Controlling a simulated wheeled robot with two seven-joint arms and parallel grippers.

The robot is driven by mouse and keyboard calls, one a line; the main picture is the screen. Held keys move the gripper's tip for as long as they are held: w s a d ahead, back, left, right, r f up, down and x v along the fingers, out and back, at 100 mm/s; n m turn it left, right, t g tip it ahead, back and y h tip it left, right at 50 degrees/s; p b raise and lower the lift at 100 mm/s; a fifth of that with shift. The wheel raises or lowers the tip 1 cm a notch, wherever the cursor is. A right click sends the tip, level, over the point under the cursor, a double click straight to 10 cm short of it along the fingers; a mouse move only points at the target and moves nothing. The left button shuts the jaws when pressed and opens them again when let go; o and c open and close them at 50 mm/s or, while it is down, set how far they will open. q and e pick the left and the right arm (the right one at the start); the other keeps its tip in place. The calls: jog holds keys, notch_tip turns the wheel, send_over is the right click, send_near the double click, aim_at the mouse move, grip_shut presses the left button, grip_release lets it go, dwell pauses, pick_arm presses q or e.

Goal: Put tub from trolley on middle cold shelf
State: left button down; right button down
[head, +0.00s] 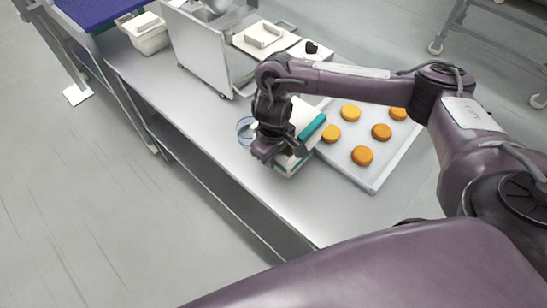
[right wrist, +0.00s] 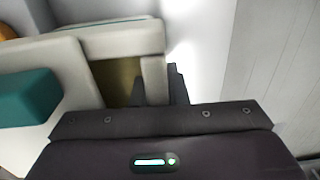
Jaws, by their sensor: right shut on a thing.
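A white tub with teal clips (head: 309,129) is at the middle of the steel worktop in the head view, partly hidden by my right gripper. In the right wrist view its pale rim (right wrist: 125,35) and a teal clip (right wrist: 25,98) fill the left side. My right gripper (head: 283,157) is shut on the tub's edge, its dark fingers (right wrist: 160,88) close together there. I cannot tell whether the tub touches the worktop. My left gripper is not in view. I cannot make out a trolley or cold shelf with certainty.
A tray of orange rounds (head: 375,182) lies right of the tub. A clear round vessel (head: 244,130) stands close left of the gripper. A steel machine (head: 208,55) and a pale container (head: 148,38) stand farther back on the worktop (head: 300,215). Its front strip is clear.

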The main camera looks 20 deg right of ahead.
jog(key=c, duration=1.8)
grip_release()
jog(key=shift+f, duration=0.1)
jog(key=o, duration=0.4)
jog(key=shift+c, duration=0.2)
